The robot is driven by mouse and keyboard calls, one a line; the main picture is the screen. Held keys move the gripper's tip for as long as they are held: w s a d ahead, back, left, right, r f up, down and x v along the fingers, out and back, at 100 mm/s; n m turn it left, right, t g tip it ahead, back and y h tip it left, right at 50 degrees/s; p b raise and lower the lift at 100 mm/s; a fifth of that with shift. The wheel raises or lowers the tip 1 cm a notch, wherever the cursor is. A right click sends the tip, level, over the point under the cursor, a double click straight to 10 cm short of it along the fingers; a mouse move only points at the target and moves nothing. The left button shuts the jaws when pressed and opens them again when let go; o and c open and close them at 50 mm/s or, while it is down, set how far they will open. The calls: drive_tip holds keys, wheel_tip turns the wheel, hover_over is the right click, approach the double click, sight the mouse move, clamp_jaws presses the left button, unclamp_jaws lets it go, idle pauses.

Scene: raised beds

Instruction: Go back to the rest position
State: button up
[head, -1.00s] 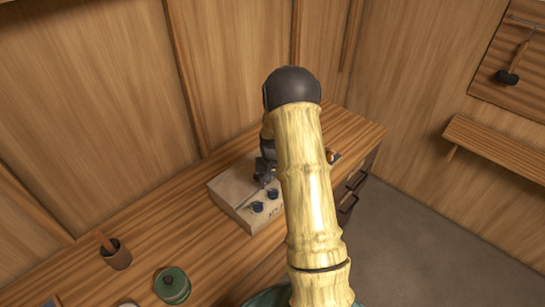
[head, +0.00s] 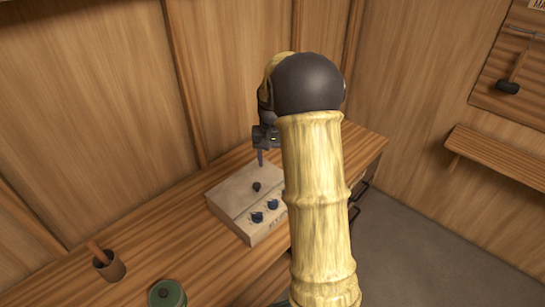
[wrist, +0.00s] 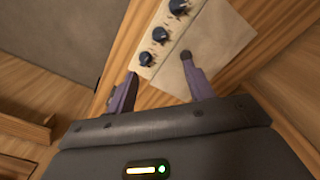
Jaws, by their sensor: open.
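My gripper (head: 262,157) is raised above the bench, over the back part of a pale box with dark knobs (head: 232,200). My bamboo-like arm hides part of the box's right side in the head view. In the wrist view my gripper (wrist: 160,92) has its two purple-grey fingers apart, with nothing held between them. The pale box (wrist: 205,62) lies beyond the fingers, with several dark knobs in a row along its panel and one dark knob near the right fingertip.
The box stands on a wooden bench (head: 190,245) against a plank wall. A brown cup (head: 109,265) and a green lidded pot (head: 167,294) stand at the front left. A wall shelf (head: 497,168) and a hanging mallet (head: 508,87) are at right. Grey floor is clear.

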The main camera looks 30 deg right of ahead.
idle(0.4)
drive_tip(key=s+a+f+n+t, duration=0.1)
drive_tip(key=s+a+n, duration=0.1)
drive_tip(key=s+a, duration=0.5)
drive_tip(key=s+a+n+t, duration=0.1)
drive_tip(key=s+a+n, duration=0.2)
drive_tip(key=s+a, duration=0.5)
drive_tip(key=s, duration=0.4)
drive_tip(key=shift+s+f+t, duration=0.3)
drive_tip(key=shift+f, duration=0.1)
